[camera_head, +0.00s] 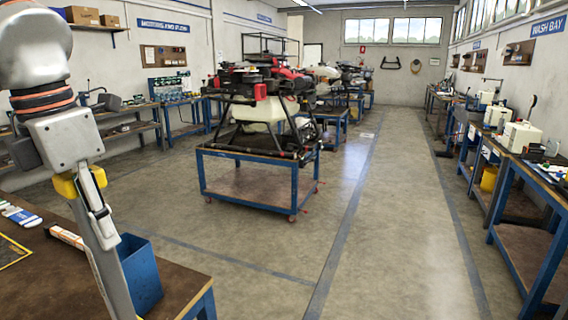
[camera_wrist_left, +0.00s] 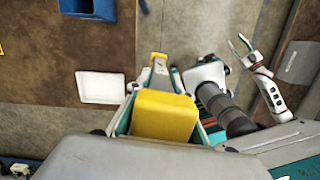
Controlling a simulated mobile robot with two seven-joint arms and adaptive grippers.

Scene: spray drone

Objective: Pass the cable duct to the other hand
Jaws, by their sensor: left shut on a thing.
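My left gripper (camera_head: 98,212) points down over the left workbench in the head view. It is shut on a long, narrow grey strip, which looks like the cable duct (camera_head: 111,275). The strip hangs down at a slight tilt, and its lower end runs past the bottom edge of the picture. In the left wrist view, a yellow block (camera_wrist_left: 165,115) on my left gripper fills the middle and hides most of the hold. A narrow grey piece (camera_wrist_left: 158,72) shows beyond it. A white jointed part with a forked end (camera_wrist_left: 262,82) may be my right gripper, but I cannot tell.
The brown workbench (camera_head: 40,275) is below my left gripper, with a blue bin (camera_head: 140,272) at its edge. A white tray (camera_wrist_left: 100,87) shows in the left wrist view. A blue-framed cart (camera_head: 258,180) carries a drone (camera_head: 265,105). Open floor lies right of the cart.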

